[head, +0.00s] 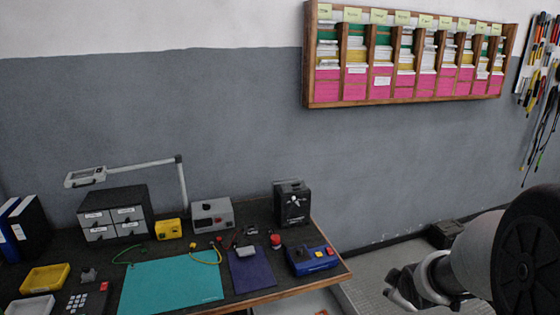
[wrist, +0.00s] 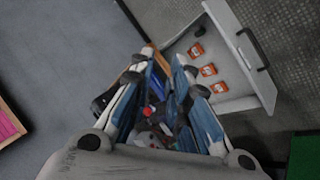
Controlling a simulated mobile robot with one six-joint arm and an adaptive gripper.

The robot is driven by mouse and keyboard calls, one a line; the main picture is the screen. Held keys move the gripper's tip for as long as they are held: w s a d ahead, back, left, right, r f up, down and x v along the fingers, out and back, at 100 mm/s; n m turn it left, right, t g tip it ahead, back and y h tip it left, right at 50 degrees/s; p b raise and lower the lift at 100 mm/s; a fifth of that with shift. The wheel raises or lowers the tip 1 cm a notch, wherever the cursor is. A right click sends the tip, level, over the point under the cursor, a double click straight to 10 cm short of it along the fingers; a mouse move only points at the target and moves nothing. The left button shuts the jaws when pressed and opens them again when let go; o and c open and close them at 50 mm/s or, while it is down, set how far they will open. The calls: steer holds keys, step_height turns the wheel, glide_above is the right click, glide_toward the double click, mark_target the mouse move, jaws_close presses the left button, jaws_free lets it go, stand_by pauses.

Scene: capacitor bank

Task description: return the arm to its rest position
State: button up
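My gripper (head: 402,288) is at the lower right of the head view, in the air right of the workbench (head: 262,292). My grey arm link (head: 482,256) reaches in from the right edge. In the wrist view my gripper (wrist: 164,72) has its two fingers apart, with bench items showing through the gap. I see nothing held between them. The fingers and the wrist housing hide part of the bench there.
An open drawer (wrist: 270,92) with several orange items is in the wrist view. Blue control box (head: 312,260), black box (head: 291,203) and teal mat (head: 172,286) occupy the bench. A card rack (head: 408,104) hangs on the wall. Floor right of the bench looks mostly clear.

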steer(key=s+a+r+m+g, duration=0.1)
steer(key=s+a+r+m, duration=0.55)
steer(key=s+r, duration=0.5)
steer(key=s+a+m+g+y, duration=0.1)
steer(key=s+a, duration=0.3)
steer(key=s, duration=0.4)
steer(key=s+a+m+y, duration=0.1)
steer(key=s+a, duration=0.3)
steer(key=s, duration=0.4)
steer(key=shift+r+m+g, duration=0.2)
steer(key=shift+m+g, duration=0.2)
steer(key=shift+m, duration=0.35)
